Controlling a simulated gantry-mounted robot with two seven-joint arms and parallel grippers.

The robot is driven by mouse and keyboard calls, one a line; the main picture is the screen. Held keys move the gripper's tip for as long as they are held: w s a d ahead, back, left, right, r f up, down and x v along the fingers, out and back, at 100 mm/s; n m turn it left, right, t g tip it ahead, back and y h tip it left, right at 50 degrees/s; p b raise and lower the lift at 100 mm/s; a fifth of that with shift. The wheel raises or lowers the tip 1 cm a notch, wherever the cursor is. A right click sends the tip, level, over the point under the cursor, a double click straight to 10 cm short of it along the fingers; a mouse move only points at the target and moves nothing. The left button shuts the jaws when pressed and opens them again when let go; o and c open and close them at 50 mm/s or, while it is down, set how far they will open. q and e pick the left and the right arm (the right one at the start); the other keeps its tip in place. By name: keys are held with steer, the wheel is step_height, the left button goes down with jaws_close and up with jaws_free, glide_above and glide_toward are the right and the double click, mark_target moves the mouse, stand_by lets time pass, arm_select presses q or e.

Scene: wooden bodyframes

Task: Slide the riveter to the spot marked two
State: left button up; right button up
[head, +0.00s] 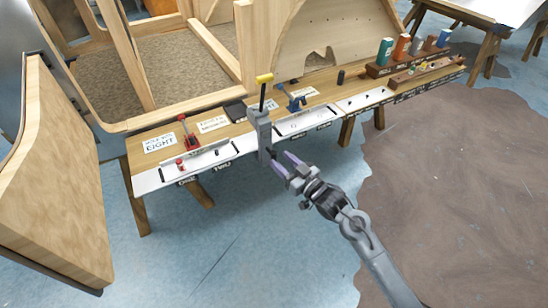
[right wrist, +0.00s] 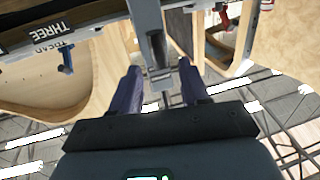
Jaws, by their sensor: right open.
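The riveter appears to be the grey upright tool (head: 263,130) with a yellow handle on top. It stands upright at the front edge of the workbench (head: 236,131), between the front label "TWO" (head: 222,166) and labels farther right. My right gripper (head: 281,160) is open, with purple fingers just right of the riveter's lower end. In the right wrist view, the grey body (right wrist: 150,30) reaches down between the open fingers (right wrist: 160,70); whether they touch it I cannot tell. My left gripper is not in view.
A red tool (head: 188,133) and a blue tool (head: 293,101) sit on the bench among paper signs. Bottles (head: 402,47) stand at its right end. Wooden frames (head: 190,50) rise behind, and a large wooden panel (head: 60,175) stands at left. Floor in front is clear.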

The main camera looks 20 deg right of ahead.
mark_target(274, 152)
steer(key=shift+b+x, duration=0.65)
steer(key=shift+x, duration=1.7)
steer(key=shift+c, duration=0.2)
jaws_close()
